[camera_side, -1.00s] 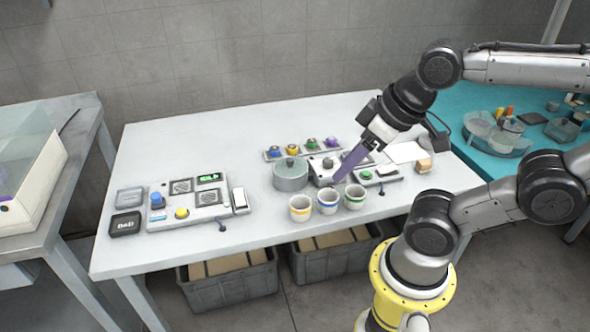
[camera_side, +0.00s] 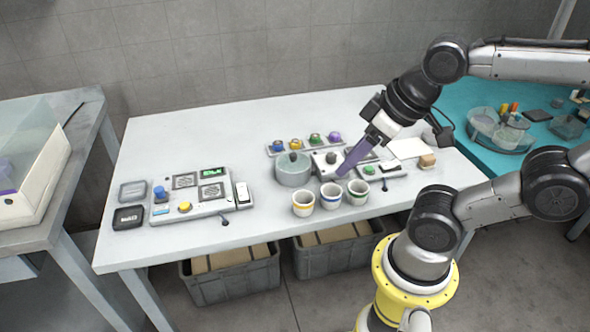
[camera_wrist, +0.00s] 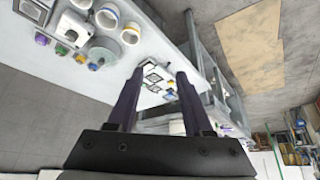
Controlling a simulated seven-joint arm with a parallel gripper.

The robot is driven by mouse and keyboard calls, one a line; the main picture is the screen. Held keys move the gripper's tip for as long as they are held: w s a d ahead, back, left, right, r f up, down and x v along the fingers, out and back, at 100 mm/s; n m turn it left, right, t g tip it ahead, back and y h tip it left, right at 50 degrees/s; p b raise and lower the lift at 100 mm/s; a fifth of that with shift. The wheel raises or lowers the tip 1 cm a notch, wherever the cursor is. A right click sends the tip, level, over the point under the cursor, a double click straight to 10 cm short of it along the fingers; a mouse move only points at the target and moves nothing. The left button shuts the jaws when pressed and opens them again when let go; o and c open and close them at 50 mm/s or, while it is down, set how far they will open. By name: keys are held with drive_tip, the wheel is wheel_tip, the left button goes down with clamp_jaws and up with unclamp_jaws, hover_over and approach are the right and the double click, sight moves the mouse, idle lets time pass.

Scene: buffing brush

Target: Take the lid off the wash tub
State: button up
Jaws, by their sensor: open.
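The wash tub (camera_side: 293,175) is a round grey pot standing on the white table, behind the row of cups. Its lid (camera_side: 284,161) is on it, with a small dark knob on top. The tub also shows in the wrist view (camera_wrist: 104,52), at the upper left, outside the space between my fingers. My gripper (camera_side: 343,174) has long purple fingers pointing down and left; it is to the right of the tub, above and behind the cups, and apart from the lid. In the wrist view my gripper (camera_wrist: 160,73) is open with nothing between its fingers.
Three striped cups, one of them the middle cup (camera_side: 330,197), stand in front of the tub. A grey box with a dark knob (camera_side: 331,159) is close on its right. A strip of coloured knobs (camera_side: 315,140) lies behind. A control panel (camera_side: 191,196) is at left.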

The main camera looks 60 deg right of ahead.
drive_tip(key=shift+o, duration=0.7)
